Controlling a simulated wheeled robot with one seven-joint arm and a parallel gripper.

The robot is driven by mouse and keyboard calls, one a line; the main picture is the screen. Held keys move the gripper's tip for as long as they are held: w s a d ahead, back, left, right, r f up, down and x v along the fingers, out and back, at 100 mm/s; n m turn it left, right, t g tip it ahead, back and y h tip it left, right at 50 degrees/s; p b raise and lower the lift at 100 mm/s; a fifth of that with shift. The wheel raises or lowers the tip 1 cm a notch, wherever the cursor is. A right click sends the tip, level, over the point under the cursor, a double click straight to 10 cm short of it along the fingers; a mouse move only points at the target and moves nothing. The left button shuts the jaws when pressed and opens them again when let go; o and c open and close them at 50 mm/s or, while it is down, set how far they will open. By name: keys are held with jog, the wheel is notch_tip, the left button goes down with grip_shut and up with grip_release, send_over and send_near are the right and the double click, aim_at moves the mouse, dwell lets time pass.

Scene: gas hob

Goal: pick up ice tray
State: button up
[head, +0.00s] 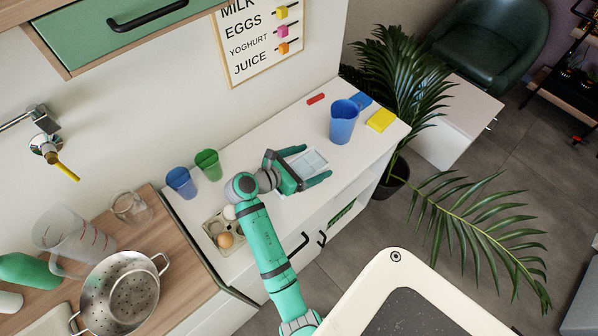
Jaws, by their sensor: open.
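The ice tray (312,160) is a pale, translucent blue-white tray lying on the white counter, right of the middle of the head view. My gripper (322,163) is open, with one green finger on the far side of the tray and one on the near side. The tray shows between the fingers. I cannot tell whether the fingers touch it. My gripper's body and wrist hide the tray's left end.
A blue pitcher (343,121), a yellow sponge (380,120) and a red item (316,99) stand or lie to the right. A blue cup (181,182), a green cup (208,164) and an egg carton (213,228) are left. The counter (262,140) behind my gripper is clear.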

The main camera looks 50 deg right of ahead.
jog(key=c, duration=1.3)
jog(key=shift+c, duration=0.3)
jog(key=shift+r, duration=0.15)
